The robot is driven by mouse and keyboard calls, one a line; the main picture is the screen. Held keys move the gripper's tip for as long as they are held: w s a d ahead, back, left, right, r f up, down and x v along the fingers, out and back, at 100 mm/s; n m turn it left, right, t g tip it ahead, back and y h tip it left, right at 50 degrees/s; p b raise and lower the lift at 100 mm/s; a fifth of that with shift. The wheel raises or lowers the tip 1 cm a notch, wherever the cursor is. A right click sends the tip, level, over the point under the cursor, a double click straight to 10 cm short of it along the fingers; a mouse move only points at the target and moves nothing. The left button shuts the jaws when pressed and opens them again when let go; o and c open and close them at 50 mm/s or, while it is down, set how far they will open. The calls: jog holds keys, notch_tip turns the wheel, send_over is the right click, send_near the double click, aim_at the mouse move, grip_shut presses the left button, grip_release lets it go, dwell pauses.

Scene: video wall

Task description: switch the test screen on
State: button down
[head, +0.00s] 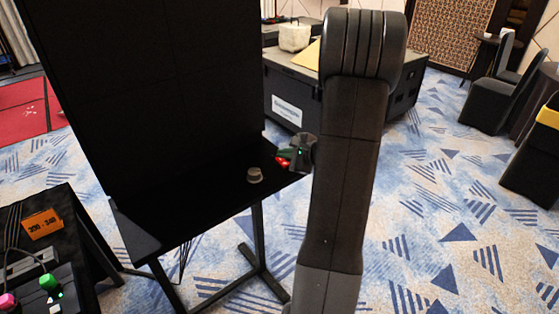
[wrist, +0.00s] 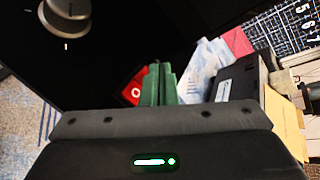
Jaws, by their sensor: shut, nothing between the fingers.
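The test screen (head: 150,85) is a large dark panel on a black stand, and its face shows no picture. A red switch (head: 282,163) sits at the right end of the dark ledge below it. In the wrist view the red switch (wrist: 132,91) has a white ring mark and lies just left of my fingers, which partly hide it. A round grey knob (head: 254,175) is on the same ledge; it also shows in the wrist view (wrist: 67,12). My gripper (head: 281,153), with green fingers (wrist: 159,72), is shut and empty beside the switch. I cannot tell if they touch.
A black case (head: 290,95) with a white pot (head: 294,37) stands behind. At lower left a dark table carries an orange sign (head: 42,223), a green button (head: 49,283) and a pink one (head: 8,301). Chairs (head: 488,106) stand right; the carpet between is clear.

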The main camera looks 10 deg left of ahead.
jog(key=shift+w+a+f+b, duration=0.1)
jog(key=shift+f+b, duration=0.25)
jog(key=shift+b, duration=0.05)
dwell(0.7)
jog(key=shift+r, duration=0.1)
jog(key=shift+d+r+p, duration=0.2)
jog(key=shift+r+p, duration=0.15)
jog(key=shift+r, duration=0.35)
jog(key=shift+s+d+r+p, duration=0.2)
jog(key=shift+r+p, duration=0.25)
jog(key=shift+r, duration=0.35)
jog(key=shift+s+d+r+p, duration=0.25)
jog(key=shift+r+p, duration=0.25)
jog(key=shift+r, duration=0.3)
jog(key=shift+s+d+r+p, duration=0.2)
jog(key=shift+r+p, duration=0.25)
jog(key=shift+r, duration=0.35)
